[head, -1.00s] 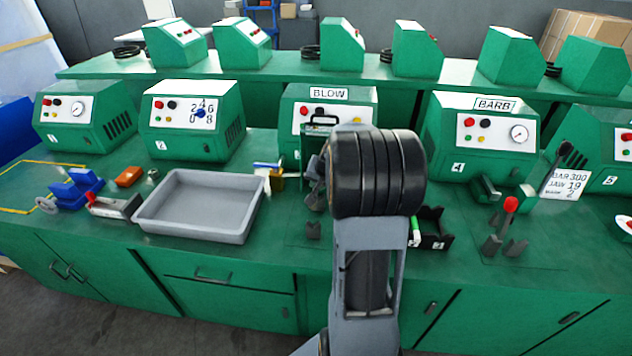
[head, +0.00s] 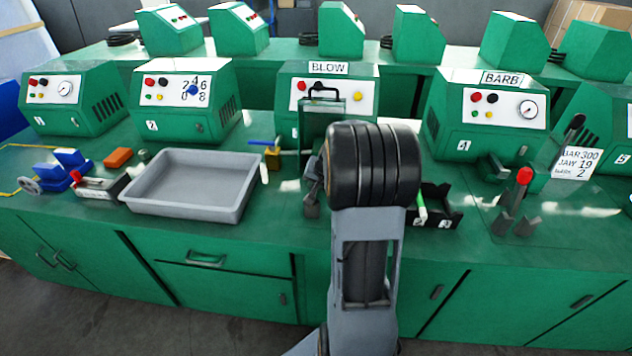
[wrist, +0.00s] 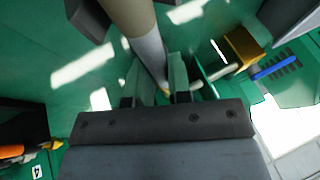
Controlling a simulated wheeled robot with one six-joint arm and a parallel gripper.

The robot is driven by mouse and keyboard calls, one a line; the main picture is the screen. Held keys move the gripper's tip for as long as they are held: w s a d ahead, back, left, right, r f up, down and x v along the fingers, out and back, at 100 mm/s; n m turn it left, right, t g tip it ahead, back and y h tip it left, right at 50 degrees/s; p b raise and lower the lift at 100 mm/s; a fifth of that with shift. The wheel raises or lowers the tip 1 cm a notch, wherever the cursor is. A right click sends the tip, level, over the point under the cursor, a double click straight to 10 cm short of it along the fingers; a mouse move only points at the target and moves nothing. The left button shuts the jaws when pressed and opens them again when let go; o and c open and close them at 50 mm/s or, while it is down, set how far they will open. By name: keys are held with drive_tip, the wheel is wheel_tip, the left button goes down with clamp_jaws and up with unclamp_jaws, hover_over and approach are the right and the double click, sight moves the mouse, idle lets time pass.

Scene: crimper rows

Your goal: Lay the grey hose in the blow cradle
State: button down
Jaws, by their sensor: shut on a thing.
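My gripper (wrist: 158,92) is shut on the grey hose (wrist: 149,50) in the wrist view. The hose runs from the top edge down between the fingers, brownish at the top and paler grey near the jaws. Its far end is out of frame. In the head view my arm's black wrist hides the gripper and the hose. The machine marked BLOW (head: 364,85) stands behind my arm. Dark grey upright pieces (head: 311,203), perhaps part of the blow cradle, show just left of my arm; the rest is hidden. I cannot tell whether the hose touches the cradle.
A grey tray (head: 190,206) lies left of my arm, and a brass valve with a blue handle (head: 272,154) stands between. A black holder (head: 441,215) is just right. The BARB machine (head: 490,115) and a red-knobbed fixture (head: 524,177) stand farther right.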

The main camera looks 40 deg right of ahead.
drive_tip(key=c, duration=1)
unclamp_jaws()
drive_tip(key=p+v, duration=0.1)
drive_tip(key=v, duration=1.2)
drive_tip(key=shift+s+r, duration=0.15)
drive_tip(key=shift+r, duration=0.15)
drive_tip(key=s+a+r+n+p, duration=0.1)
drive_tip(key=s+a+n+p, duration=0.1)
drive_tip(key=a, duration=0.5)
drive_tip(key=s+a+r+n+g+p, duration=0.1)
drive_tip(key=s+a+n, duration=0.3)
drive_tip(key=a, duration=0.4)
drive_tip(key=s+a+r+n+g+p, duration=0.1)
drive_tip(key=s+a+n+p, duration=0.2)
drive_tip(key=a, duration=0.5)
drive_tip(key=shift+s+a+n, duration=0.25)
drive_tip(key=shift+s+n, duration=0.15)
drive_tip(key=shift+s, duration=0.5)
